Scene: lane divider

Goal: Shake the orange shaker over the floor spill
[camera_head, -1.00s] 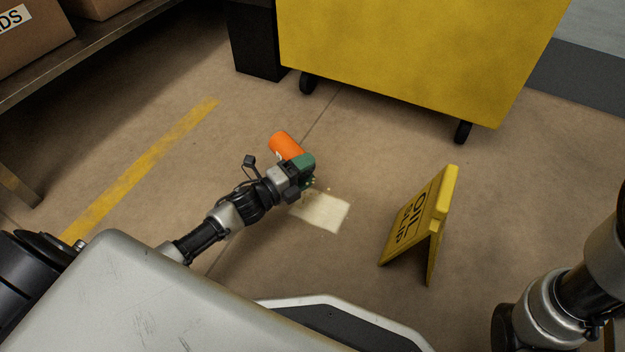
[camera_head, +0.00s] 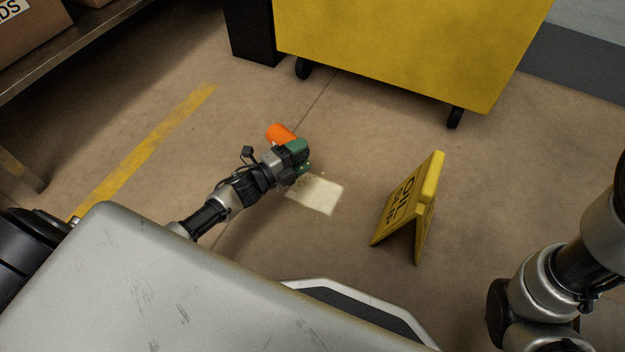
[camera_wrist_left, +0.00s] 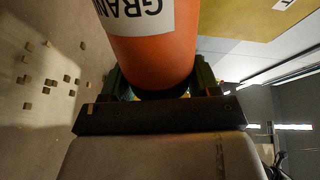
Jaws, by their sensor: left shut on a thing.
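The orange shaker (camera_head: 280,133) is held in my left gripper (camera_head: 299,151), tilted over, with its orange end pointing up and left in the head view. In the left wrist view the shaker (camera_wrist_left: 155,60) fills the top middle between the two fingers, and a white label with dark letters shows on it. The floor spill (camera_head: 318,194) is a pale patch on the floor just below and right of my left gripper. Small grains (camera_wrist_left: 65,80) show at the left of the wrist view. My right gripper is not in view.
A yellow folding oil-slip sign (camera_head: 411,205) stands right of the spill. A yellow wheeled cabinet (camera_head: 410,45) stands behind. A yellow floor line (camera_head: 150,145) runs at the left, beside a shelf with boxes (camera_head: 30,25). Floor between spill and cabinet is clear.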

